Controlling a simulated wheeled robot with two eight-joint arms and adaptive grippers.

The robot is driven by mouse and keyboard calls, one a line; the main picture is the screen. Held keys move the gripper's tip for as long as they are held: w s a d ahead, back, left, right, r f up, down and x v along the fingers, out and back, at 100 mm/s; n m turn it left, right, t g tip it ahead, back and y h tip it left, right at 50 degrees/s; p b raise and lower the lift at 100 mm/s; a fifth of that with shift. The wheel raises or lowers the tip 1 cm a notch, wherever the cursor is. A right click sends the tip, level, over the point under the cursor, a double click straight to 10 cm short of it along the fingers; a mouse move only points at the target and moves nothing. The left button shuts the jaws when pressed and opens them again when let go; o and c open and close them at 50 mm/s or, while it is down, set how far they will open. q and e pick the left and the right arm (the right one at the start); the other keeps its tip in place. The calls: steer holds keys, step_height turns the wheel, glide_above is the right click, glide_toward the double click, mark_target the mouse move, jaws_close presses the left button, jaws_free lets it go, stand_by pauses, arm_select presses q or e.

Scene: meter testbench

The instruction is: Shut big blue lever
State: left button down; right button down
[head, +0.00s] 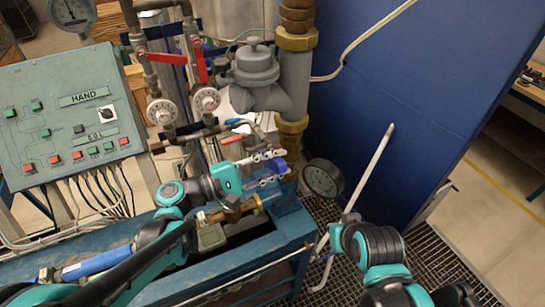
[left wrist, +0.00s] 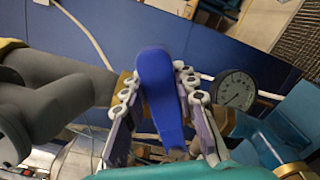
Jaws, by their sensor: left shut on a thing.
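The big blue lever (left wrist: 160,85) stands between the two fingers of my left gripper (left wrist: 155,105) in the left wrist view. The fingers lie along both sides of it, shut on it. In the head view the left gripper (head: 268,165) reaches in from the left to the pipework. Only a bit of the blue lever (head: 277,165) shows there, partly covered by the fingers.
A round gauge (head: 322,178) sits just right of the lever. Grey and brass pipes (head: 292,80) rise behind it. Red levers (head: 200,60) and a green control panel (head: 65,115) are at the left. A blue wall panel (head: 430,90) stands at the right.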

arm_select(q)
steer(key=shift+s+d+f+m+b, duration=0.1)
steer(key=shift+s+f+m+b, duration=0.15)
steer(key=shift+f+m+b, duration=0.6)
steer(key=shift+s+d+f+m+b, duration=0.1)
steer(key=shift+s+f+m+b, duration=0.15)
steer(key=shift+f+m+b, duration=0.6)
steer(key=shift+s+d+f+m+b, duration=0.1)
steer(key=shift+s+f+m+b, duration=0.25)
steer(key=shift+f+m, duration=0.9)
steer(key=shift+m, duration=0.25)
steer(key=c, duration=1.2)
jaws_free()
steer(key=shift+w, duration=0.1)
steer(key=shift+o, duration=0.2)
steer(key=shift+r, duration=0.1)
steer(key=v, duration=1.2)
